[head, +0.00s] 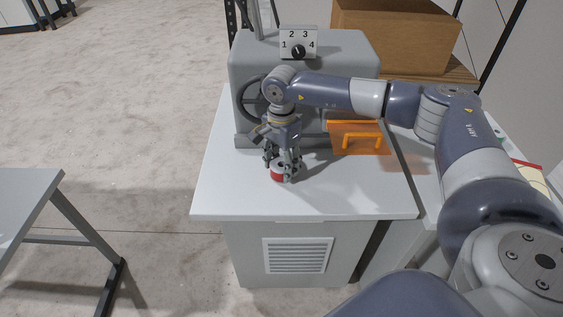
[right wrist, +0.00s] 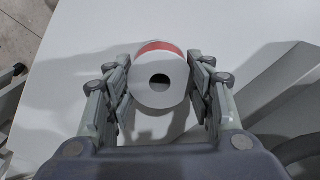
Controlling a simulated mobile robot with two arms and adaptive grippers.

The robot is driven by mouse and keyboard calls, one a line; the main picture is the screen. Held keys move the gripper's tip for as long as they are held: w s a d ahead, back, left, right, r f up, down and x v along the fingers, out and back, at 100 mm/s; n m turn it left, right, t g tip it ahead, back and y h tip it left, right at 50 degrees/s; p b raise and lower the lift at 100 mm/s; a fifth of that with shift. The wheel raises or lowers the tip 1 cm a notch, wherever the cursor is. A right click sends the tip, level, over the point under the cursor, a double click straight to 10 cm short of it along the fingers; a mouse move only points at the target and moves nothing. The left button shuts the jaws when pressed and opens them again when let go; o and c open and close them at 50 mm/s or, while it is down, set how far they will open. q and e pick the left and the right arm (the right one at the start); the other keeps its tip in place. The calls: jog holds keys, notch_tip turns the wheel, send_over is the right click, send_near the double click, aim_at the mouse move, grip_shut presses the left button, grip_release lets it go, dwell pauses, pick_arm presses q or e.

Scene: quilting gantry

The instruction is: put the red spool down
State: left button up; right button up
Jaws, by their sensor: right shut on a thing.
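The red spool (head: 278,175) is at the tips of my right gripper (head: 284,165), low over the white top (head: 235,195) of the grey cabinet. In the right wrist view the spool (right wrist: 159,75) shows a white round end with a dark central hole and a red band on its far side. The fingers of my right gripper (right wrist: 163,85) are shut on it from both sides. I cannot tell for sure whether the spool touches the surface. My left gripper is not in view.
A grey machine with a handwheel (head: 253,98) and a 1-to-4 dial (head: 298,45) stands behind the gripper. An orange handle (head: 362,138) is right of it. The front and left of the white top are clear.

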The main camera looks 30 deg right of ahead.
jog(key=shift+f, duration=0.15)
jog(key=o, duration=1.2)
jog(key=shift+c, duration=0.2)
jog(key=shift+r, duration=0.3)
jog(key=shift+w+r, duration=0.1)
jog(key=shift+r, duration=0.25)
notch_tip(320, 180, up, 11)
jog(key=b, duration=0.3)
jog(key=shift+b, duration=0.35)
